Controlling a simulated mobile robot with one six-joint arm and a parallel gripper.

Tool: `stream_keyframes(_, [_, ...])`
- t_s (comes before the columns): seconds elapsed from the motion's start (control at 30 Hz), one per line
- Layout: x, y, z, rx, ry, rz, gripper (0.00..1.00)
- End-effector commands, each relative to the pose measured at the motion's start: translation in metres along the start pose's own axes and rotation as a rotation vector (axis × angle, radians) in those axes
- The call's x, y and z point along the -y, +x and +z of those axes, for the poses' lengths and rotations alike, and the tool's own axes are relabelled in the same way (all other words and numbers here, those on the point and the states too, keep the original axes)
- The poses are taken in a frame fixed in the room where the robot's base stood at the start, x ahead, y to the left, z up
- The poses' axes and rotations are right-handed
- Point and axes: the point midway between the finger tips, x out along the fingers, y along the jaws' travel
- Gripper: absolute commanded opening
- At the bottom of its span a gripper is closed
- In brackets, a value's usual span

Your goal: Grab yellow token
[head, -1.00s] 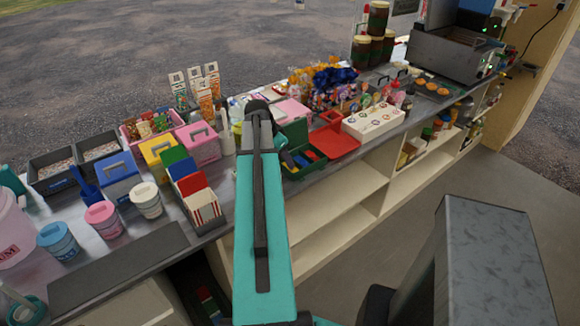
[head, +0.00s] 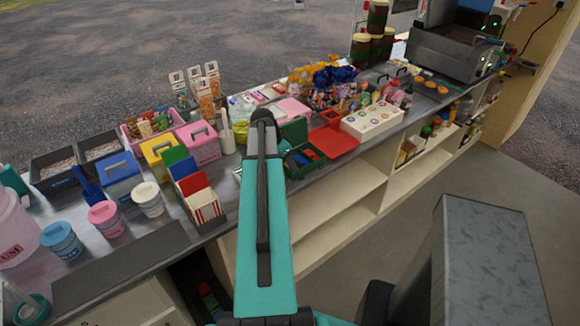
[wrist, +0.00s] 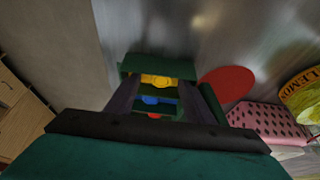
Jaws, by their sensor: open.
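In the wrist view a yellow token (wrist: 156,80) lies in the far compartment of a small green box (wrist: 130,65). A blue token (wrist: 158,100) lies in the compartment nearer to me, and a sliver of red shows below it. My gripper (wrist: 164,95) is open and empty, its dark fingers on the left and right of the box's compartments. I cannot tell how high they are above it. In the head view the green box (head: 296,131) stands on the counter, partly behind my arm, which hides the gripper and the yellow token.
A red tray (head: 336,142) and a white box with round items (head: 372,122) are right of the green box. Left are a red-and-white striped box (head: 205,205), a pink box (head: 199,145) and tubs. A pink perforated container (wrist: 265,120) shows in the wrist view.

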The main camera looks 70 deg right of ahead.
Motion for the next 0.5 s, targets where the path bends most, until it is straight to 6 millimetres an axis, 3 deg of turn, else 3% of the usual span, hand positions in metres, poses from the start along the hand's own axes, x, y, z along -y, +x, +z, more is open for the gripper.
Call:
stream_keyframes(0.1, [0.0001, -0.0002, 0.0001, 0.000, 0.000, 0.000, 0.48])
stream_keyframes(0.37, [0.0003, -0.0003, 0.0003, 0.000, -0.001, 0.000, 0.04])
stream_keyframes(0.5, [0.0004, -0.0004, 0.0004, 0.000, -0.001, 0.000, 0.04])
